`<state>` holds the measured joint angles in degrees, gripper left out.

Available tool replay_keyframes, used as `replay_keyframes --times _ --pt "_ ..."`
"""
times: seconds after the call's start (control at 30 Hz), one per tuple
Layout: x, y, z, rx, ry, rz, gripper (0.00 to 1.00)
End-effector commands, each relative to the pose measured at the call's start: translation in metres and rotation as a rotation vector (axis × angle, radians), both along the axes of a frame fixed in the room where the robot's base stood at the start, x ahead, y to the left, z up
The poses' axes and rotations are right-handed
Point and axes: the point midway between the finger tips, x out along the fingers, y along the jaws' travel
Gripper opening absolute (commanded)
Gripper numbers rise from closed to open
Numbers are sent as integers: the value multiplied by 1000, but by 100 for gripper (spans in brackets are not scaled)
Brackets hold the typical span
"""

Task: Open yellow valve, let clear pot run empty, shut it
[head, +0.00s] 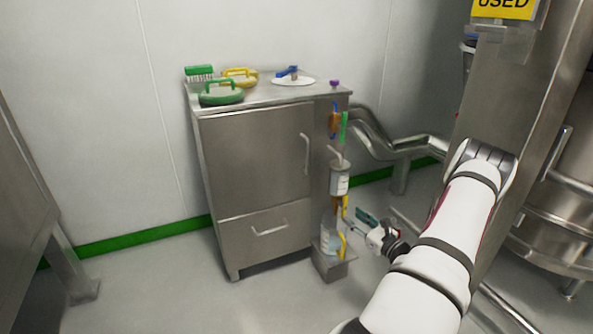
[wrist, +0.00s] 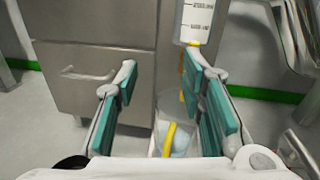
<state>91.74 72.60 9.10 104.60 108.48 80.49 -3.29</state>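The clear pot (head: 340,180), with a pale label and metal top, hangs on the right side of a steel cabinet. Its graduated lower part shows in the wrist view (wrist: 196,22). The yellow valve (head: 345,204) sits just under it; in the wrist view only a yellow piece (wrist: 187,57) shows, partly hidden by the right finger. My gripper (head: 366,222) has teal pads and stands to the right of and a little below the valve. In the wrist view my gripper (wrist: 166,85) is open, with nothing between its fingers. The liquid level in the pot cannot be told.
A clear jug (head: 329,238) with a yellow handle (wrist: 169,138) stands below the valve on a small steel stand (head: 331,268). Orange, blue and green parts (head: 338,125) are above the pot. Lids and a brush lie on the cabinet (head: 255,160). A steel pipe runs behind, right.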

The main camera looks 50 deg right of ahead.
Motion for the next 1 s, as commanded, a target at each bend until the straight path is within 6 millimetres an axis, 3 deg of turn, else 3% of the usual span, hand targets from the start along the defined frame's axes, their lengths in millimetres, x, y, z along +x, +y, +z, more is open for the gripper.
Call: replay_keyframes --times 0.4,1.0 --pt "43 32 58 -73 35 173 36" --pt "92 91 134 -185 90 421 36"
